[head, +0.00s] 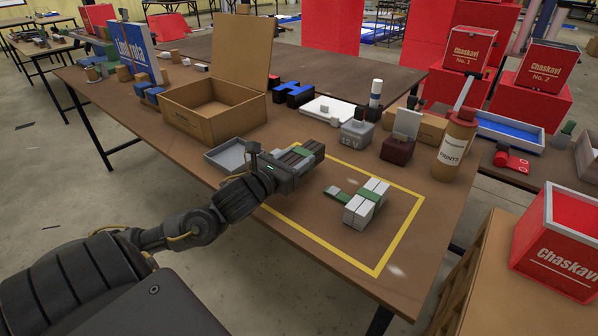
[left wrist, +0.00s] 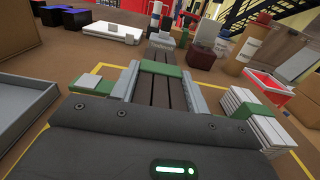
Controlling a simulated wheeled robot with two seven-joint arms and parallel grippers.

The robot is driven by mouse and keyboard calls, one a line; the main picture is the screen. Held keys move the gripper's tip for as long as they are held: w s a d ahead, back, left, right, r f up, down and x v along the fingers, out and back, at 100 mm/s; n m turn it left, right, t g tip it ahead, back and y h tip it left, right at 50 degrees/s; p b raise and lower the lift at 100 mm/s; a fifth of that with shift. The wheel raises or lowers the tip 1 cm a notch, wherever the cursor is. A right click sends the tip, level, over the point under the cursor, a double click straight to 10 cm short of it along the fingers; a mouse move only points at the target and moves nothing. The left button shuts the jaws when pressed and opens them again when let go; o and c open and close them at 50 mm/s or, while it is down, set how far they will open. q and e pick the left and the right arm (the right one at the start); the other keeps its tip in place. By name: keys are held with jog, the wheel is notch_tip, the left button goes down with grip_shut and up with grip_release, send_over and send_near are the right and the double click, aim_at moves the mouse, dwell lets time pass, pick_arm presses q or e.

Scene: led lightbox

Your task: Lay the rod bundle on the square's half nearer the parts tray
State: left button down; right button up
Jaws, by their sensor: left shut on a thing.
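The rod bundle, dark brown rods (left wrist: 161,93) with a green band, is between the fingers of my left gripper (head: 296,161). The gripper is shut on it; the rods' far end reaches past the fingertips. In the head view the bundle (head: 314,148) appears over the back left part of the yellow-taped square (head: 398,237). I cannot tell whether it touches the table. A shallow grey tray (head: 228,161), apparently the parts tray, lies just left of the square; it also shows in the left wrist view (left wrist: 18,110). My right gripper is not in view.
A white bundle with a green band (head: 367,203) lies in the square's right half, right of my gripper. An open cardboard box (head: 212,105) stands behind the tray. The square's front is clear.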

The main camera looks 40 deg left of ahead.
pick_arm(q)
jog(key=shift+w+d+f, duration=0.1)
jog(key=shift+d+f, duration=0.1)
jog(key=shift+d, duration=0.05)
notch_tip(320, 180, down, 2)
jog(key=shift+f, duration=0.5)
jog(key=shift+f, duration=0.1)
jog(key=c, duration=0.7)
grip_release()
jog(key=shift+f, duration=0.1)
